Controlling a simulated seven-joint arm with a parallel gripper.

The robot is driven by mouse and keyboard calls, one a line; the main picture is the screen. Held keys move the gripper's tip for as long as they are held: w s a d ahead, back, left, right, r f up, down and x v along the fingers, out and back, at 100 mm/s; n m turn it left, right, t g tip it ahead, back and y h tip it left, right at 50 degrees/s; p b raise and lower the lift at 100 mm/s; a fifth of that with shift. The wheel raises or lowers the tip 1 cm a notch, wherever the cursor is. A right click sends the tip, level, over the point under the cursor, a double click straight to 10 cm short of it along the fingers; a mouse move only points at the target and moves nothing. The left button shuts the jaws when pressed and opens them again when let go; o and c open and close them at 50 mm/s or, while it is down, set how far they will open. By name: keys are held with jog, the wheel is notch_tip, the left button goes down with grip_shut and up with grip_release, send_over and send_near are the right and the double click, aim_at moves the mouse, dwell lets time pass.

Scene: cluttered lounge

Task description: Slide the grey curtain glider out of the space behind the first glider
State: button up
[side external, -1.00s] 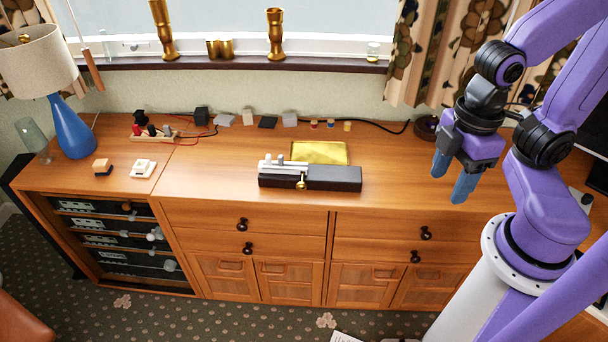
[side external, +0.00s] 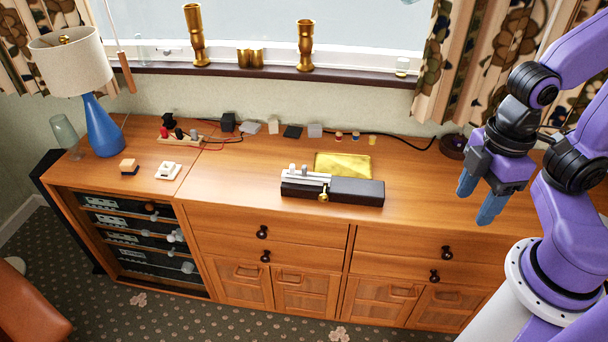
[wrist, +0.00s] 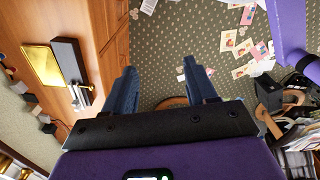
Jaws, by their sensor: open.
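A dark block (side external: 357,193) with a pale rail (side external: 304,179) on its left part lies on the wooden cabinet top. Two small grey upright pieces, seemingly the gliders, stand on the rail, a left one (side external: 291,169) and a right one (side external: 305,169). I cannot tell which is the first glider. A small brass piece (side external: 324,196) sits on the block's front, near its middle. The block also shows in the wrist view (wrist: 68,62), at the left. My gripper (side external: 476,208) is open and empty, to the right of the block and apart from it. Its blue fingers show in the wrist view (wrist: 163,84).
A gold tray (side external: 343,163) lies directly behind the block. Black cables and small blocks (side external: 315,130) line the back. A blue lamp (side external: 103,128) and glass stand at the left. Cabinet top between block and gripper is clear.

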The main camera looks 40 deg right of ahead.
jog(key=shift+w+a, duration=0.1)
jog(key=c, duration=0.5)
jog(key=w+a+r+m, duration=0.2)
jog(key=w+a+m, duration=0.35)
jog(key=w, duration=0.55)
jog(key=m, duration=1.6)
send_over(304, 167)
notch_tip(304, 167, down, 7)
notch_tip(304, 167, down, 16)
jog(key=shift+f, duration=0.25)
jog(key=shift+c, duration=0.4)
